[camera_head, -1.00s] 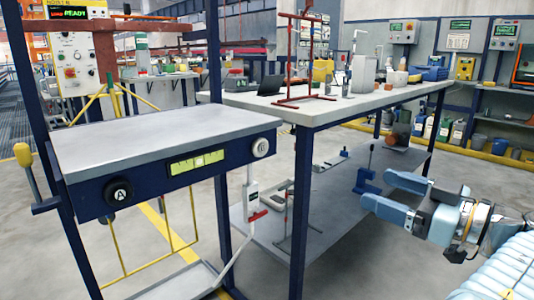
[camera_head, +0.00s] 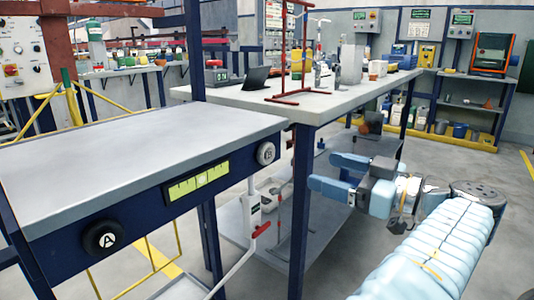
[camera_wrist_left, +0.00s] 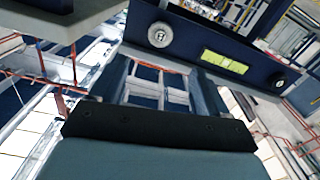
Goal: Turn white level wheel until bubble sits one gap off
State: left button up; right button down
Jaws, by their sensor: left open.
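The white wheel (camera_head: 266,153), marked B, sits at the right end of the blue front panel of a grey-topped table. It also shows in the left wrist view (camera_wrist_left: 160,35). A yellow-green level (camera_head: 197,181) is set in the panel, with a pale bubble near its middle; its exact gap is too small to tell. The black wheel (camera_head: 104,238), marked A, is at the left end. My left gripper (camera_head: 325,172) is open and empty, right of the white wheel and apart from it. Its two fingers (camera_wrist_left: 160,82) also show in the left wrist view. My right gripper is out of view.
A long bench (camera_head: 335,102) stands behind, with a red stand (camera_head: 290,95) on it. Its dark front leg (camera_head: 301,210) stands between the panel and my gripper. A white post with a red handle (camera_head: 262,228) is below the white wheel. Open floor lies to the right.

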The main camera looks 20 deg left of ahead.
aim_at(270, 154)
pick_arm(q)
jog(key=x, duration=1.2)
jog(key=shift+a+f+b, duration=0.1)
jog(key=shift+a+b, duration=0.15)
jog(key=shift+b, duration=0.1)
jog(key=shift+c, duration=0.2)
jog(key=c, duration=1)
jog(key=shift+m, duration=0.3)
